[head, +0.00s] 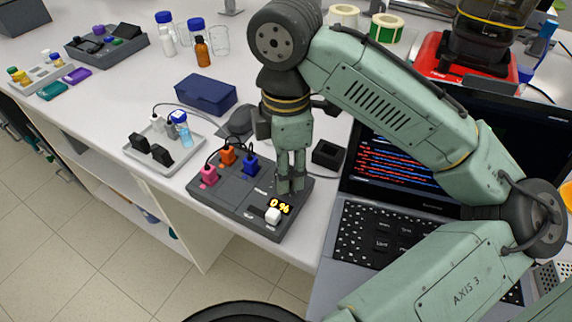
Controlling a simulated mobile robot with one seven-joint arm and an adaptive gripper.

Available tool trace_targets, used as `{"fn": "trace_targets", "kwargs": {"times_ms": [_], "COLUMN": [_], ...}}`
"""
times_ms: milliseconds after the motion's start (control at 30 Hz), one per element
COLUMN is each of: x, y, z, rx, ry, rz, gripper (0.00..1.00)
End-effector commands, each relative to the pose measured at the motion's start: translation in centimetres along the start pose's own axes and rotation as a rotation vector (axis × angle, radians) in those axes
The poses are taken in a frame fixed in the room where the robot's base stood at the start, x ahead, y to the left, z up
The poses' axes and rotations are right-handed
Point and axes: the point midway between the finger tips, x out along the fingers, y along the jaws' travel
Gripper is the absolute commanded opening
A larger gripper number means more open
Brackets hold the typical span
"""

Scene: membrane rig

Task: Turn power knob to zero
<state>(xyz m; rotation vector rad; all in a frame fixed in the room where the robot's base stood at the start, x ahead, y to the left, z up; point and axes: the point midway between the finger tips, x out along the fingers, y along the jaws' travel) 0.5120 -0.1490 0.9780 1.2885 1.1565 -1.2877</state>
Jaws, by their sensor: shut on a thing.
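The dark grey control box (233,212) stands near the front edge of the bench. A yellow readout (279,205) over its right part shows "0 %". My gripper (290,187) points down onto the right part of the box, with its fingers close together on the power knob. The fingers hide the knob, so I cannot see which way it points. A white switch or button (273,215) sits on the box just in front of the fingers.
Pink (208,173), orange (228,155) and blue (250,164) plugs with black cables stand on the box's left part. A white tray (190,153) lies to the left. An open laptop (385,235) is close on the right. A small black box (327,154) is behind.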

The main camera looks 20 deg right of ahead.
Motion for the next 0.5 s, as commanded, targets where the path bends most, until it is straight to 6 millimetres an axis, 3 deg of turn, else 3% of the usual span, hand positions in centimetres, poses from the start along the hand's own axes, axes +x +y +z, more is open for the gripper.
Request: {"fn": "trace_targets", "kwargs": {"times_ms": [300,500], "x": [-0.01,0.00], "y": [0.00,-0.01], "z": [0.00,0.00], "rx": [0.000,0.000], "ry": [-0.001,0.000], "rz": [0.000,0.000], "gripper": [0.53,0.54]}}
